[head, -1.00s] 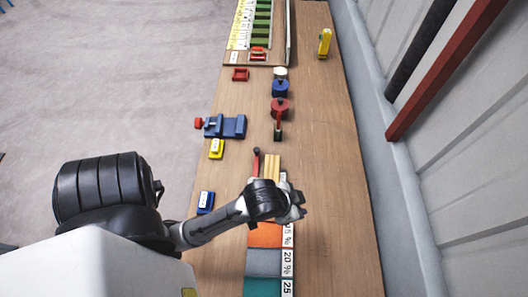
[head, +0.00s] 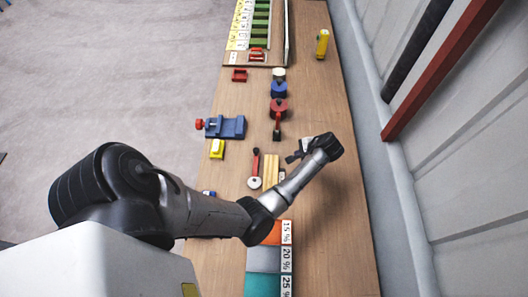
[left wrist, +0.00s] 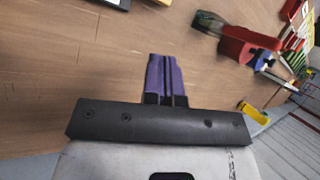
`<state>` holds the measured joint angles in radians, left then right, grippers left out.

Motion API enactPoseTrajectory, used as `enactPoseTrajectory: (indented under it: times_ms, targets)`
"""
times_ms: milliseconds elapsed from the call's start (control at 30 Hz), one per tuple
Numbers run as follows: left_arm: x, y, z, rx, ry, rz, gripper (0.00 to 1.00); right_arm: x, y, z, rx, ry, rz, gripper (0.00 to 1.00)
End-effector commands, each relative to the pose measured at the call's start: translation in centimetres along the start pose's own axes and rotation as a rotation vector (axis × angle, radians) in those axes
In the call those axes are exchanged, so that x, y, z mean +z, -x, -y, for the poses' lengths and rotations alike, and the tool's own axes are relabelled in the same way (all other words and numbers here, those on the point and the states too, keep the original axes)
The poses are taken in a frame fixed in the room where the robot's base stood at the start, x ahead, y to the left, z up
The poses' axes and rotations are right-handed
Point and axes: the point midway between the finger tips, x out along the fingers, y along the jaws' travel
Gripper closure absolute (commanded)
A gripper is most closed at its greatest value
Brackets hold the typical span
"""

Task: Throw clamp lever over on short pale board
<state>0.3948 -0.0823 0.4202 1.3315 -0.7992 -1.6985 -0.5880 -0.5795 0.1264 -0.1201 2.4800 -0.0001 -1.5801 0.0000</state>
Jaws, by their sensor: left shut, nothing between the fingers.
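The short pale board (head: 271,170) lies on the bench in the head view, its lower right partly hidden by my left arm. A red lever with a dark knob (head: 255,163) lies along its left side, with a pale round base (head: 254,183) at its near end. My left gripper (head: 291,158) is just right of the board's far end, above the bench. In the left wrist view its purple fingers (left wrist: 166,78) are together and empty over bare wood. My right gripper is not in view.
A red round clamp-like piece (head: 278,107) and blue one (head: 279,90) stand beyond the board. A blue vise-like block (head: 226,127) and yellow block (head: 217,148) are left. Percent-marked panels (head: 262,260) lie nearer. The bench right of my gripper is clear.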

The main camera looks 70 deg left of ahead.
Motion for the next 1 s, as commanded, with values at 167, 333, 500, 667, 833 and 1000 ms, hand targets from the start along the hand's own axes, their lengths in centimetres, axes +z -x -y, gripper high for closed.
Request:
enactPoseTrajectory:
  times_ms: [167, 333, 500, 667, 833, 1000]
  targets:
    - [1.9, -2.5, -0.8, -0.052, -0.373, 0.214, 1.0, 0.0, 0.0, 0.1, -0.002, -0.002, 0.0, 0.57]
    - [2.8, -2.3, -0.2, -0.053, -0.591, 0.284, 1.0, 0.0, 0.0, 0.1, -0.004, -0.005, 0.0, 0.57]
    - [2.9, -2.2, -0.2, -0.026, -0.733, 0.294, 1.0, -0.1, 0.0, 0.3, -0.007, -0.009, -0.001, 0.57]
    - [2.9, -2.2, -0.2, -0.017, -0.795, 0.295, 1.0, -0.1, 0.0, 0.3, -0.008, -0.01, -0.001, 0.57]
    - [2.9, -2.2, -0.2, -0.014, -0.81, 0.295, 1.0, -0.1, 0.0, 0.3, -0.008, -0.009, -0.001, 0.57]
    - [2.9, -2.2, -0.2, -0.014, -0.809, 0.294, 1.0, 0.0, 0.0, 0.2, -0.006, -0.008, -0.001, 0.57]
